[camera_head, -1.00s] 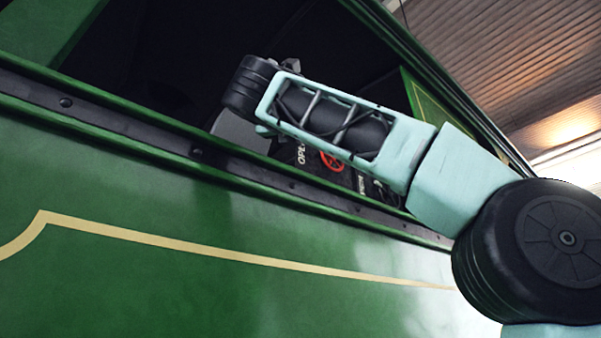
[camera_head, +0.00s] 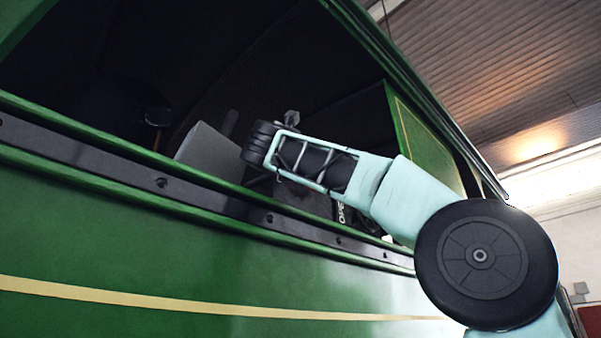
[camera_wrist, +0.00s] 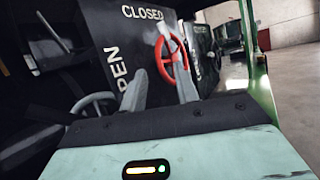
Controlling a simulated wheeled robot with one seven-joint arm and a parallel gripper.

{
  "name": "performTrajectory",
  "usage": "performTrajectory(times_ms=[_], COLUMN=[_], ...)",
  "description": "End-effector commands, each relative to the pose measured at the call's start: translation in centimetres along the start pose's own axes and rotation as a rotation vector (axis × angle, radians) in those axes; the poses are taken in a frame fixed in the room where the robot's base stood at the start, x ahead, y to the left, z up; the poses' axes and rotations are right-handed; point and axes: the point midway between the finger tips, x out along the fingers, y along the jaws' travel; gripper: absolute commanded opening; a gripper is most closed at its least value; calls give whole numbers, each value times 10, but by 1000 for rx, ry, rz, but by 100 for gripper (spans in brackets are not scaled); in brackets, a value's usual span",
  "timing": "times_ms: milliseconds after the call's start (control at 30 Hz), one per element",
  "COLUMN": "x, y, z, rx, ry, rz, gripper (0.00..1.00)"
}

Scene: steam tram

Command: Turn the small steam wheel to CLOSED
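In the wrist view a small red wheel (camera_wrist: 172,61) stands by a dark panel (camera_wrist: 105,40), which carries the white word CLOSED (camera_wrist: 142,12) above and a partly hidden OPEN (camera_wrist: 122,80) to the left. My gripper (camera_wrist: 158,66) shows as two grey fingers, apart, with nothing held between them. The right finger reaches up close to the wheel and overlaps its lower right; I cannot tell whether they touch. In the head view my arm hides the wheel, and part of the white lettering (camera_head: 341,213) shows just below the arm.
A grey wheel (camera_wrist: 92,103) stands left of the fingers in the wrist view. The green tram side and its sill (camera_head: 215,203) run below my arm in the head view. A grey box (camera_head: 210,153) stands inside the opening, left of my arm.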

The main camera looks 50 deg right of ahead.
Motion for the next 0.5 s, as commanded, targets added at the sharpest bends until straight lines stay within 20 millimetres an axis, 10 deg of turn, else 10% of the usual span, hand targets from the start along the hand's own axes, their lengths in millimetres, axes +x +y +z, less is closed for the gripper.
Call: performTrajectory(times_ms=[500], x=[36], y=[0], z=[0], rx=[0], ry=[0], rz=[0], gripper=[31])
